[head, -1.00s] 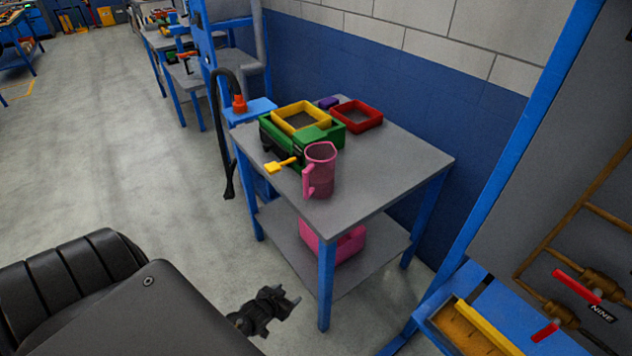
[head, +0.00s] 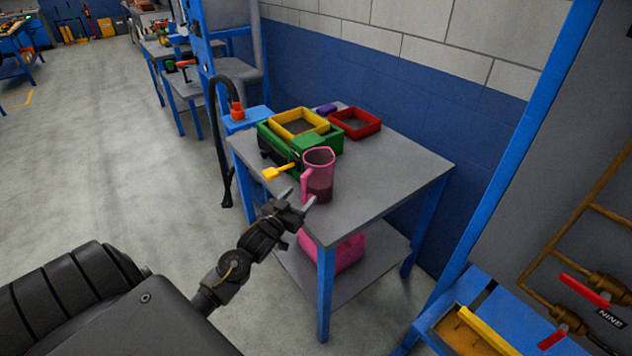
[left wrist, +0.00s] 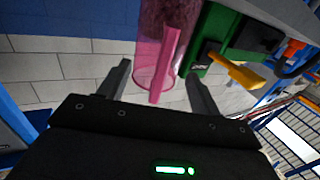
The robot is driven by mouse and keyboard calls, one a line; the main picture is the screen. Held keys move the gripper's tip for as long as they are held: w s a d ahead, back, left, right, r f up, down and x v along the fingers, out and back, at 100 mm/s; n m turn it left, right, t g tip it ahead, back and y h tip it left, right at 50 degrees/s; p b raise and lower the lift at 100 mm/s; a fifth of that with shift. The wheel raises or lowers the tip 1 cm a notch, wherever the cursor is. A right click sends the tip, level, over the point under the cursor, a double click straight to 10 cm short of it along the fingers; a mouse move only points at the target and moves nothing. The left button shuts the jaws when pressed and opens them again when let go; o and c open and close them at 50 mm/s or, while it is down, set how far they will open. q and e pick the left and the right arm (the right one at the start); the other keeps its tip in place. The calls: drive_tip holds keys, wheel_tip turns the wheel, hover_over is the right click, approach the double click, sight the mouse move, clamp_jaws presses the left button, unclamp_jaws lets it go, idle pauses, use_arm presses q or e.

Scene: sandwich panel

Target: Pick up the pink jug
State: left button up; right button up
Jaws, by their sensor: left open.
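The pink jug (head: 319,180) stands upright on the grey table (head: 385,185) near its front left corner, its handle facing the left side. My left gripper (head: 301,199) is open and empty, just in front of the jug at the table's near edge. In the left wrist view the jug (left wrist: 161,45) shows beyond and between the two open fingers (left wrist: 158,85), with its handle toward the camera. I cannot tell whether a finger touches the jug. My right gripper is not in view.
A pink container (head: 335,250) sits on the lower shelf. The table's right part is clear.

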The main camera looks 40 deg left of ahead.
sight(308, 196)
use_arm(q)
drive_tip(key=shift+w+a+f+p, duration=0.15)
drive_tip(key=shift+w+p, duration=0.1)
drive_tip(key=shift+w, duration=0.75)
drive_tip(key=shift+w+a+r+p, duration=0.1)
drive_tip(key=shift+w+a+p, duration=0.1)
drive_tip(key=shift+w, duration=0.75)
drive_tip(key=shift+w+a+f+p, duration=0.15)
drive_tip(key=shift+w+p, duration=0.1)
drive_tip(key=shift+w, duration=0.75)
drive_tip(key=shift+r, duration=0.1)
clamp_jaws()
